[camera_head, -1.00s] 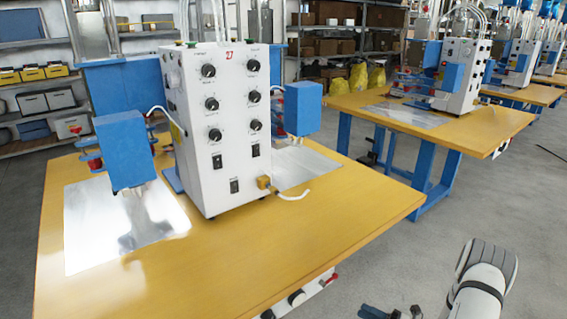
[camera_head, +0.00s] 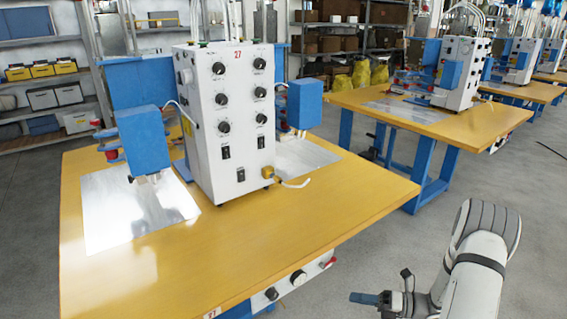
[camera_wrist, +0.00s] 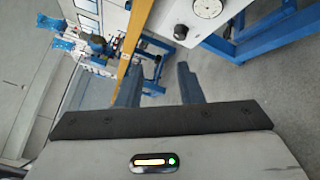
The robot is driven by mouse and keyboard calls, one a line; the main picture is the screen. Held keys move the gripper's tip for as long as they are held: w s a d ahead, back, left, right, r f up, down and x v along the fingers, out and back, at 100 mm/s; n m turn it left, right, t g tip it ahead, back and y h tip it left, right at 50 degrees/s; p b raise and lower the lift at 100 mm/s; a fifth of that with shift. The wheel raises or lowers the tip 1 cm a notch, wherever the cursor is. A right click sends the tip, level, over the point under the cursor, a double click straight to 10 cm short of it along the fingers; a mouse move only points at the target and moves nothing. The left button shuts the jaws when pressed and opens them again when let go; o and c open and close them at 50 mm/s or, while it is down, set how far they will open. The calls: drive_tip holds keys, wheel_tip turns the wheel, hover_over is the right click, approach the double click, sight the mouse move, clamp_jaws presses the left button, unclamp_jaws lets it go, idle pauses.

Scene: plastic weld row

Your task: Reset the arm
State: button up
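My gripper (camera_wrist: 160,84) shows in the wrist view with its two blue-grey fingers apart and nothing between them. In the head view my arm is at the bottom right, with the gripper (camera_head: 383,287) low beside the front edge of the near table (camera_head: 330,215), apart from it. The white welding machine with the number 27 (camera_head: 232,130) stands upright on that table. No object is held.
A second table (camera_head: 410,110) with a similar machine (camera_head: 465,72) stands behind to the right. Shelves (camera_head: 40,85) line the back. A control panel with knobs (camera_head: 295,282) sits under the near table's front edge. Grey floor is clear between the tables.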

drive_tip(key=s+a+r+n+g+h+p, duration=0.2)
drive_tip(key=s+a+r+n+g+h, duration=0.2)
drive_tip(key=r+n, duration=0.45)
drive_tip(key=s+a+r+n+g+h+p, duration=0.3)
drive_tip(key=s+a+r+n+h, duration=0.15)
drive_tip(key=r+n, duration=0.45)
drive_tip(key=s+d+r+n+t+h+p, duration=0.1)
drive_tip(key=s+r+n+t+h+p, duration=0.1)
drive_tip(key=s+r+n+h, duration=0.2)
drive_tip(key=s+d+r+n+t+h+p, duration=0.1)
drive_tip(key=s+r+n+t+h+p, duration=0.2)
drive_tip(key=s+r+n, duration=0.4)
drive_tip(key=shift+d+r+n+t+h, duration=0.25)
drive_tip(key=shift+r+n+h, duration=0.6)
drive_tip(key=shift+r+n, duration=1.8)
drive_tip(key=shift+a+r+m, duration=0.1)
drive_tip(key=shift+r+m, duration=0.35)
drive_tip(key=shift+m, duration=0.05)
